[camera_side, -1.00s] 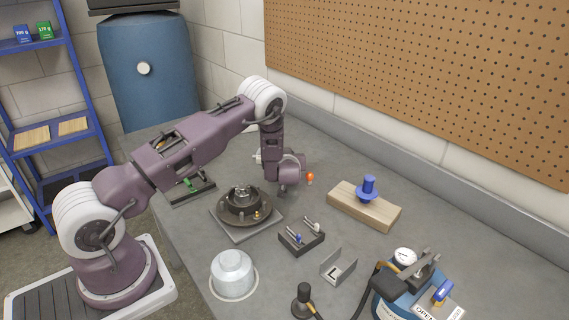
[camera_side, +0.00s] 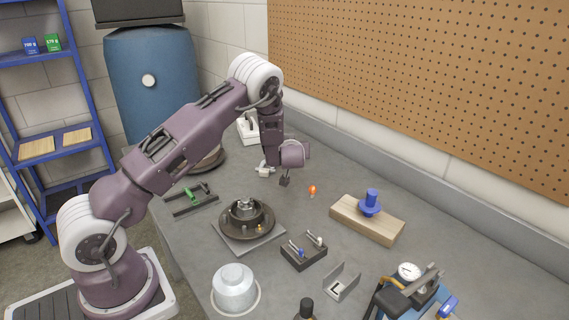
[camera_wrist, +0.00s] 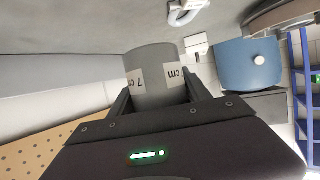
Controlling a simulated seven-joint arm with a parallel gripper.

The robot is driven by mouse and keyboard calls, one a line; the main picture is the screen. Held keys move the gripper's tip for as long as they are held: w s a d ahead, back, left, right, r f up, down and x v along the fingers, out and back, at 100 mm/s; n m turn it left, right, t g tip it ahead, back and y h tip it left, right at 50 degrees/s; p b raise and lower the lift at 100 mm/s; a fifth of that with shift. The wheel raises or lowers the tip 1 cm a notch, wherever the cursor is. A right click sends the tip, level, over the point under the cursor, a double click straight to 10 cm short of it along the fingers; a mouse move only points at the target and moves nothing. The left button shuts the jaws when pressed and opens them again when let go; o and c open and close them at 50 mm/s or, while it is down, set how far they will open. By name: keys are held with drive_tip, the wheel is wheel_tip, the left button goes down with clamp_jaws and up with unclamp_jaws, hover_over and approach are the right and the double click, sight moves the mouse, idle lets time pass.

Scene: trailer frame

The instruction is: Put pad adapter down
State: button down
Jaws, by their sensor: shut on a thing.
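In the wrist view, my gripper (camera_wrist: 160,98) is shut on a grey round piece, taken to be the pad adapter (camera_wrist: 152,62). White labels on its side read "7 c" and "cm", upside down. Its sides touch both dark fingers, and its far end is clear of them. In the side view, my gripper (camera_side: 285,182) is over the back part of the bench, left of a small orange-topped item (camera_side: 312,190). The piece is too small there to make out, and I cannot tell its height above the bench.
A round dark fixture (camera_side: 262,222) stands on a plate in front. A wooden block (camera_side: 352,222) bears a blue knobbed piece (camera_side: 371,200). A dark holder (camera_side: 304,256), a metal canister (camera_side: 234,285) and a gauge unit (camera_side: 410,290) stand nearer. Bench around my gripper looks mostly clear.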

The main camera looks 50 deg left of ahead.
drive_tip(key=s+a+r+m+t, duration=0.1)
drive_tip(key=s+a+r, duration=0.1)
drive_tip(key=s+a, duration=0.95)
drive_tip(key=shift+h, duration=0.4)
drive_tip(key=f, duration=0.9)
drive_tip(key=shift+s+a+f, duration=0.15)
drive_tip(key=shift+a+f, duration=0.05)
drive_tip(key=shift+f, duration=0.55)
drive_tip(key=shift+f, duration=0.15)
drive_tip(key=shift+c, duration=2.4)
unclamp_jaws()
